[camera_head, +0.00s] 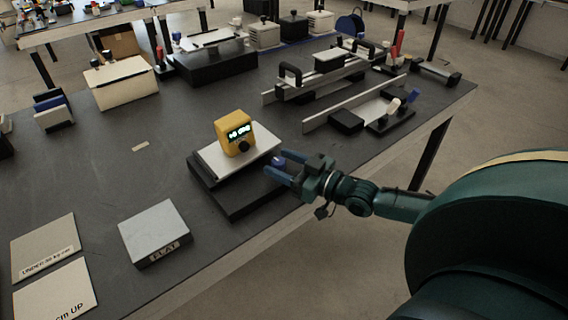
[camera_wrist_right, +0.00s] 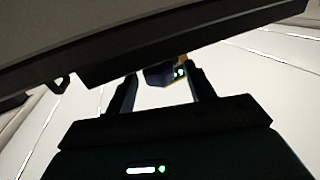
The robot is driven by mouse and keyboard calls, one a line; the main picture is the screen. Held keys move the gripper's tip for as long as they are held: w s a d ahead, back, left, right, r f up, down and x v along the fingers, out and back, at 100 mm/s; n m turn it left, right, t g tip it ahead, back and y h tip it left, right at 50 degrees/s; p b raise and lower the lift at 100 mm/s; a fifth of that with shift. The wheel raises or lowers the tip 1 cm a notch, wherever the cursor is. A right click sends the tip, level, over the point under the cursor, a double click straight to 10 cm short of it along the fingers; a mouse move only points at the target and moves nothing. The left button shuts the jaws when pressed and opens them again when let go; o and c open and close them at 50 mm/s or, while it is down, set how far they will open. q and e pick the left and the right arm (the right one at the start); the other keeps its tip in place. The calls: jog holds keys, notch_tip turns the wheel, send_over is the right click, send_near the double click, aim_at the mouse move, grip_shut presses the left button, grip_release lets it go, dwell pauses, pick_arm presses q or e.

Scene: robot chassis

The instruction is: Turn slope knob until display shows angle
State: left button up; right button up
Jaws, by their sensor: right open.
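A yellow display box (camera_head: 232,124) with glowing green characters, too small to read surely, and a dark round part on its front stands on a pale tilting plate (camera_head: 212,160). The plate rests on a black base (camera_head: 236,203). In the right wrist view the dark blue knob (camera_wrist_right: 156,76) shows between the fingertips (camera_wrist_right: 163,83), with the green display behind. My left gripper is not in view.
A grey block labelled FLAT (camera_head: 152,225) and two labelled cards, one pale grey (camera_head: 43,240), lie at the left. Metal rail fixtures (camera_head: 345,100) stand behind the gripper.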

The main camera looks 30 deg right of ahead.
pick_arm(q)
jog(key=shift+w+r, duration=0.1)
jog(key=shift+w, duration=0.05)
pick_arm(e)
jog(key=shift+s, duration=0.15)
jog(key=shift+s+d, duration=0.15)
jog(key=shift+s, duration=0.05)
pick_arm(q)
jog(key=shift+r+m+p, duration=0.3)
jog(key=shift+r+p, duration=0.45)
jog(key=shift+p, duration=0.75)
pick_arm(e)
jog(key=v, duration=1.2)
jog(key=shift+s+d, duration=0.15)
jog(key=shift+s, duration=0.05)
